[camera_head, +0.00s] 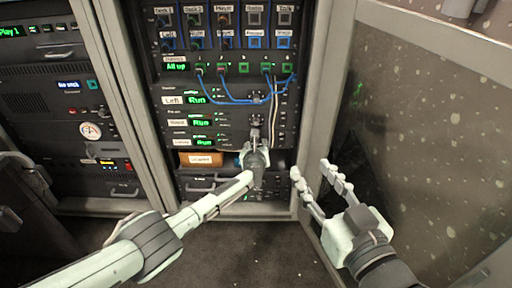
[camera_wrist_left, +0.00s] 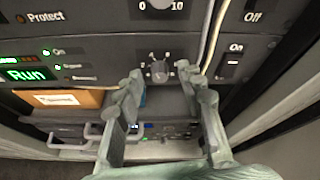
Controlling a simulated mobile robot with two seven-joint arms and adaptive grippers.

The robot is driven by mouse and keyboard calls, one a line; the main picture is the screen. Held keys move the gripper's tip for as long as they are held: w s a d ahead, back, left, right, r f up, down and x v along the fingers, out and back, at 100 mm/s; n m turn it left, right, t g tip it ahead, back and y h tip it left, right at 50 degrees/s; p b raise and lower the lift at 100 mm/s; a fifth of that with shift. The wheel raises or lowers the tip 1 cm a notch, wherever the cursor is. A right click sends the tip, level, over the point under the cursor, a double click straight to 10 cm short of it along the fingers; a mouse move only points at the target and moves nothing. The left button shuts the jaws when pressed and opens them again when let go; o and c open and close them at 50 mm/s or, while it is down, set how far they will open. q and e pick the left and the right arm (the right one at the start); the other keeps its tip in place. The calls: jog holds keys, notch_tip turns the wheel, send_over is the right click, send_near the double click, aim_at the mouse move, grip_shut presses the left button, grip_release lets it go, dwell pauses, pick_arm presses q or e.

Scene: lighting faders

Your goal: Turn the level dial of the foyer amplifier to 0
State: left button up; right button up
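The foyer amplifier is the lowest of three stacked amplifiers with green Run displays; its display (camera_head: 205,142) shows in the head view. In the left wrist view its level dial (camera_wrist_left: 159,72) is a small grey knob with marks around it; I cannot read its setting. In the head view my left gripper hides this dial. My left gripper (camera_head: 255,142) is in front of the panel. In the left wrist view the fingers of my left gripper (camera_wrist_left: 165,84) are apart, one on each side of the dial, with no clear contact. My right gripper (camera_head: 311,170) is open and empty.
Another dial (camera_wrist_left: 160,4) marked 0 and 10 sits above. An On switch (camera_wrist_left: 233,62) is to the right. Blue patch cables (camera_head: 225,100) and pale cables hang over the rack. An orange labelled box (camera_head: 201,159) lies below. An open panel door (camera_head: 430,130) is at right.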

jog(key=shift+a+r, duration=0.1)
jog(key=shift+r, duration=0.15)
pick_arm(q)
grip_shut()
dwell(0.3)
